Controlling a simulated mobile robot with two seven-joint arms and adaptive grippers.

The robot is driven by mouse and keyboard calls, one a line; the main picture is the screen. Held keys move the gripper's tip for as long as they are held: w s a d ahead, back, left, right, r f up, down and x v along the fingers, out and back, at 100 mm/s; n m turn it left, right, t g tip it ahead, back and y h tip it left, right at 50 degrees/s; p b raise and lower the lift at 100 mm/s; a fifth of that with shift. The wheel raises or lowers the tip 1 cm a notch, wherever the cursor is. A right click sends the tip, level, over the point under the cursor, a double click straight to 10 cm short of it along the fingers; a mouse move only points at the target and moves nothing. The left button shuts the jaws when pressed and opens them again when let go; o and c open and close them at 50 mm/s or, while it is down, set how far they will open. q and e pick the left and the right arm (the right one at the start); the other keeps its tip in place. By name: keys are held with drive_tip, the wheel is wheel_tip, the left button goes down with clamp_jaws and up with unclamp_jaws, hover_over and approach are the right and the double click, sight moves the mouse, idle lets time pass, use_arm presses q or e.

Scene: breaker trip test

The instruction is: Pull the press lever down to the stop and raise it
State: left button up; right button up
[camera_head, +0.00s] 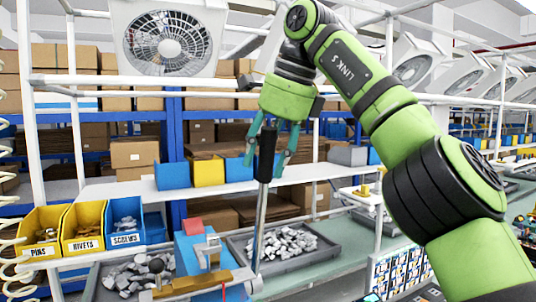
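The press lever is a steel rod (260,220) with a black handle (266,155) at its top. It stands nearly upright, leaning slightly right. The blue press body (190,255) is at the lower middle, with a brass-coloured bar (200,284) in front. My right gripper (265,165) comes down from above, its teal fingers on either side of the black handle. The fingers look spread, with a gap beside the handle, so it appears open around it. Contact cannot be made out. My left gripper is not in view.
A grey tray of metal parts (322,254) lies right of the lever; another (92,292) lies left of the press. Yellow pins (41,232) and rivets bins (83,228) and a blue screws bin (124,222) stand at left. A white shelf (310,172) runs behind the lever.

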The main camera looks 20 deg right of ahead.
drive_tip(key=shift+w+f, duration=0.1)
drive_tip(key=shift+s+d+r, duration=0.2)
drive_tip(key=shift+r, duration=0.45)
drive_tip(key=shift+s+d, duration=0.2)
drive_tip(key=shift+s, duration=0.15)
drive_tip(key=s+d, duration=0.5)
drive_tip(key=s, duration=0.4)
drive_tip(key=shift+s+d, duration=0.25)
drive_tip(key=shift+d, duration=0.15)
drive_tip(key=shift+f, duration=0.1)
